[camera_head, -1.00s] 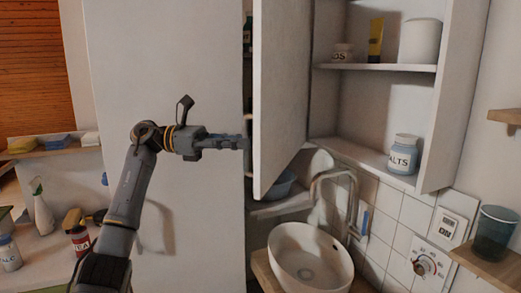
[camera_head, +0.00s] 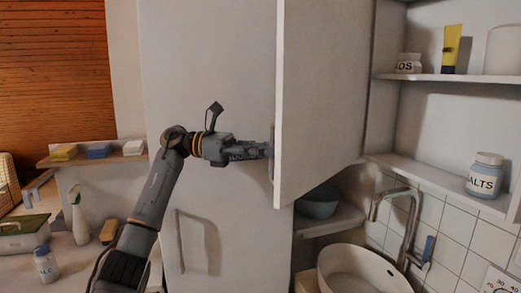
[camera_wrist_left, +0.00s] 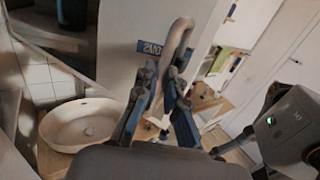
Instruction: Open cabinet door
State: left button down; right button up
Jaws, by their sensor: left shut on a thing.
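The white cabinet door (camera_head: 325,95) stands swung out in the head view, with a broad white face toward me and its free edge at the left. My left gripper (camera_head: 266,150) is at that free edge, level with the door's lower half. In the left wrist view my left gripper (camera_wrist_left: 163,95) is shut on the curved grey door handle (camera_wrist_left: 181,36), which rises between its fingers. In the head view the handle is mostly hidden by the fingers and the door edge. My right gripper is not in view.
Open shelves (camera_head: 440,77) with a labelled jar (camera_head: 485,175) and a yellow tube (camera_head: 451,50) are right of the door. A white basin (camera_head: 360,270) and a tap (camera_head: 402,215) are below. A tall white panel (camera_head: 210,70) stands behind my left arm.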

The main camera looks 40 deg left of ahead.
pick_arm(q)
jog(key=c, duration=1.7)
grip_release()
jog(key=shift+w+r, duration=0.15)
jog(key=shift+w, duration=0.05)
jog(key=o, duration=0.3)
jog(key=shift+w+d, duration=0.1)
jog(key=shift+w, duration=0.2)
jog(key=v, duration=0.7)
jog(key=shift+a+f, duration=0.2)
